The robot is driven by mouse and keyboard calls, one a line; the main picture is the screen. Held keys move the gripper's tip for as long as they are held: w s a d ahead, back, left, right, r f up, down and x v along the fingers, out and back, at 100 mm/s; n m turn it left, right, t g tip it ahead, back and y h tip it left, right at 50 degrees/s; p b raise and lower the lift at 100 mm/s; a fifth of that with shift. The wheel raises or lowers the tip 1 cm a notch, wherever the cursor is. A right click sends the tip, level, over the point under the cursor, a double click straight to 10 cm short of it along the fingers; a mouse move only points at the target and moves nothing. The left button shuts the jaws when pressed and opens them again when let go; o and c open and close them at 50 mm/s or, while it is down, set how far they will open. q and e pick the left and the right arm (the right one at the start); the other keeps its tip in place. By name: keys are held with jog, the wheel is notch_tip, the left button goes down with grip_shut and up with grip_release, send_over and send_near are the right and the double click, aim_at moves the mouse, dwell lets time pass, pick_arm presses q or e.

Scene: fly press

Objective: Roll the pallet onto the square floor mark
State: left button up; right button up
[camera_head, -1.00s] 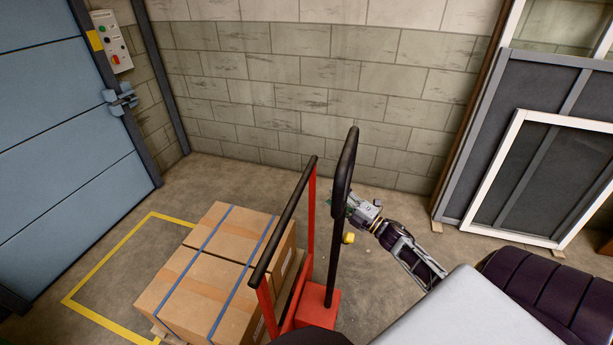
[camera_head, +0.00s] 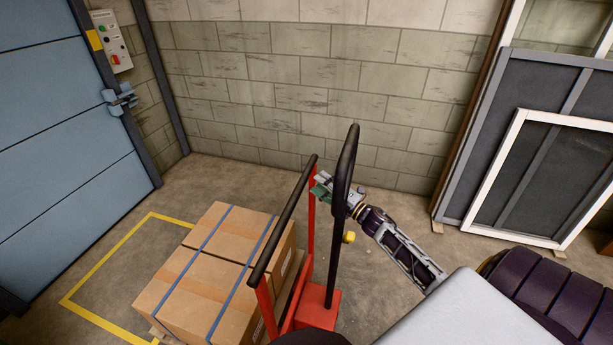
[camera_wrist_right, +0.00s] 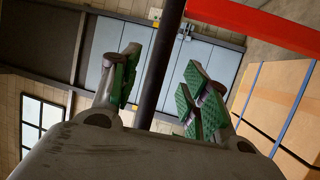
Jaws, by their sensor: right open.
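The pallet (camera_head: 162,334) shows only as a strip of wood under strapped cardboard boxes (camera_head: 200,262), at the lower edge of the head view. It sits on a red pallet truck (camera_head: 318,308) with a black tiller handle (camera_head: 333,240). The yellow square floor mark (camera_head: 98,265) lies left of the boxes, and the load covers part of it. My right gripper (camera_head: 323,187) is at the upper part of the tiller handle. In the right wrist view, its open green-padded fingers (camera_wrist_right: 160,62) are on either side of a black bar. My left gripper is not in view.
A red frame with a black top rail (camera_head: 285,225) stands between boxes and tiller. A block wall (camera_head: 320,90) is behind, a blue shutter door (camera_head: 65,120) at left, and framed panels (camera_head: 545,170) lean at right. Floor left of the load is clear.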

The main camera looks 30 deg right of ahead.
aim_at(306, 174)
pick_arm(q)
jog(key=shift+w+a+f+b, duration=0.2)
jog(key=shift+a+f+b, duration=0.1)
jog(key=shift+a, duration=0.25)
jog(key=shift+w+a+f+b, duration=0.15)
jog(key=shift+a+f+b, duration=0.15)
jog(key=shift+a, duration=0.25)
pick_arm(e)
jog(key=shift+x, duration=3.5)
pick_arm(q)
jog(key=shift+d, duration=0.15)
pick_arm(e)
jog(key=c, duration=0.4)
grip_shut()
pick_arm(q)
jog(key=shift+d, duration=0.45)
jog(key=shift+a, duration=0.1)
